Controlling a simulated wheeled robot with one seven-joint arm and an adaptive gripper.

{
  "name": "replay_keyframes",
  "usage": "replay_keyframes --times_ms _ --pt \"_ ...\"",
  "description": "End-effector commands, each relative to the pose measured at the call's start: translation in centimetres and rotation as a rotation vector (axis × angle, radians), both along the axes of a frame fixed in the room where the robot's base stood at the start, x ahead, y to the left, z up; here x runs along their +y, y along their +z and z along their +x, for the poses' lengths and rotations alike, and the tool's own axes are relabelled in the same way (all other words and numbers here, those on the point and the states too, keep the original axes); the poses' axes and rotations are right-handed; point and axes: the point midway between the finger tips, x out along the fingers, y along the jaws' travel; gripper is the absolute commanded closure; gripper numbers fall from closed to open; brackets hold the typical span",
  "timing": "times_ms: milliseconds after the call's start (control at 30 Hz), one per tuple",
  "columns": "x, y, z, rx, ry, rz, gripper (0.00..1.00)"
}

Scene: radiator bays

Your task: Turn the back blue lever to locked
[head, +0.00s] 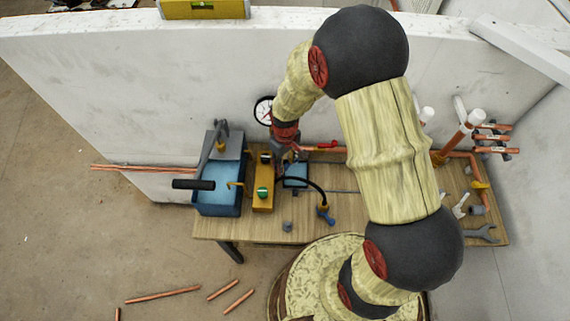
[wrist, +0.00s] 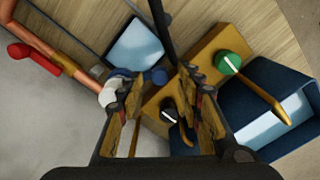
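In the wrist view a blue lever (wrist: 158,75) shows near the fingertips, beside a white pipe elbow; the left finger hides part of it. My gripper (wrist: 163,88) is open, with a gap between its fingers. The lever's rounded end appears in that gap; I cannot tell whether a finger touches it. In the head view my gripper (head: 283,153) points down at the back of the bench, and this lever is hidden behind it.
A yellow block (head: 264,203) with a green knob (wrist: 228,63) and a black knob (wrist: 168,112) stands close by. A blue box (head: 218,208) is left of it. A black hose (head: 312,184) arches over the bench. A red handle (wrist: 20,50) is on the copper pipe.

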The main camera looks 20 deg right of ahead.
Motion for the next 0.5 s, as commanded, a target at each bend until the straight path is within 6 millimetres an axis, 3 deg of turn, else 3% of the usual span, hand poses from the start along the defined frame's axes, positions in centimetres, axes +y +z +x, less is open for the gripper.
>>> replay_keyframes --times_ms 400,500 --pt "0.0 -1.06 0.03 -0.001 0.0 0.0 0.64" --pt "0.0 -1.06 0.03 -0.001 0.0 0.0 0.69"
